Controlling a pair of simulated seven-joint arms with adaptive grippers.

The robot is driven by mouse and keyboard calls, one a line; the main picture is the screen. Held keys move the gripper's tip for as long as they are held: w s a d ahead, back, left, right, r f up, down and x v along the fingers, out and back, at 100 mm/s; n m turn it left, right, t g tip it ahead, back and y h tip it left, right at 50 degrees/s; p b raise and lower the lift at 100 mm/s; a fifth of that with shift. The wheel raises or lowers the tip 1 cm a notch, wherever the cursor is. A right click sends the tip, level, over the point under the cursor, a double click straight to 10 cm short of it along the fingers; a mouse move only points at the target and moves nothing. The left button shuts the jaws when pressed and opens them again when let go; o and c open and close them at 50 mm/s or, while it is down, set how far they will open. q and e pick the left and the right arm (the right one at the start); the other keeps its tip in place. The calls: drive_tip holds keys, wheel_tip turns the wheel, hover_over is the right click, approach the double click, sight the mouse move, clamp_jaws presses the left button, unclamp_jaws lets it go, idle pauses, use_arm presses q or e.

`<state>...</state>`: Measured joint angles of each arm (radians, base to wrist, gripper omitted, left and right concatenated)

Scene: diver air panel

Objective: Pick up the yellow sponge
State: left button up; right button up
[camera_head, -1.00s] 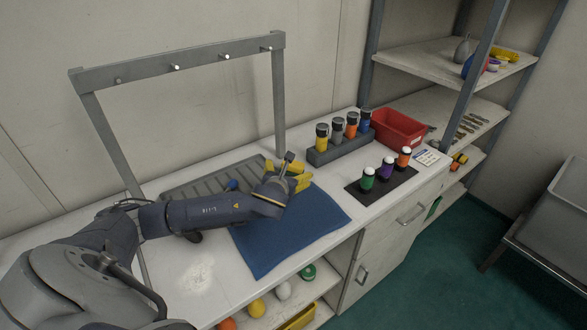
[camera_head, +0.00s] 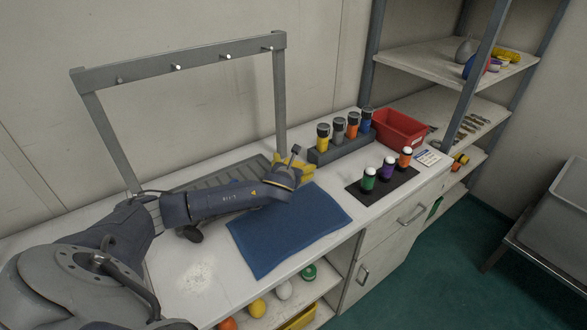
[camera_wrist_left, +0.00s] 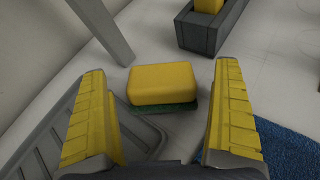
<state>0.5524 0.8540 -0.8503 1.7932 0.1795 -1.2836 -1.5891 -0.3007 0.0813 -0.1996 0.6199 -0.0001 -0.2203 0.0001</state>
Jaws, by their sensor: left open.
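The yellow sponge (camera_wrist_left: 162,84) shows in the left wrist view, a yellow block with a dark green underside. It lies on the white counter beside the grey ribbed tray. My left gripper (camera_wrist_left: 160,120) is open, with its two yellow fingers to the left and right of the sponge's near side. The sponge lies ahead between them, and I see no contact. In the head view my left gripper (camera_head: 292,166) is over the counter behind the blue mat, and the sponge cannot be told apart from the yellow fingers there. My right gripper is not in view.
A grey rack (camera_head: 179,60) with pegs stands behind the tray (camera_wrist_left: 79,127). A grey holder (camera_head: 322,156) with several coloured bottles is just right of the gripper. The blue mat (camera_head: 285,231) lies in front. A red bin (camera_head: 398,130) stands farther right.

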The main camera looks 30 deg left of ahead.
use_arm(q)
drive_tip(key=shift+w+f, duration=0.1)
drive_tip(key=shift+w, duration=0.05)
drive_tip(key=shift+c, duration=0.2)
drive_tip(key=c, duration=1.3)
drive_tip(key=shift+o, duration=0.2)
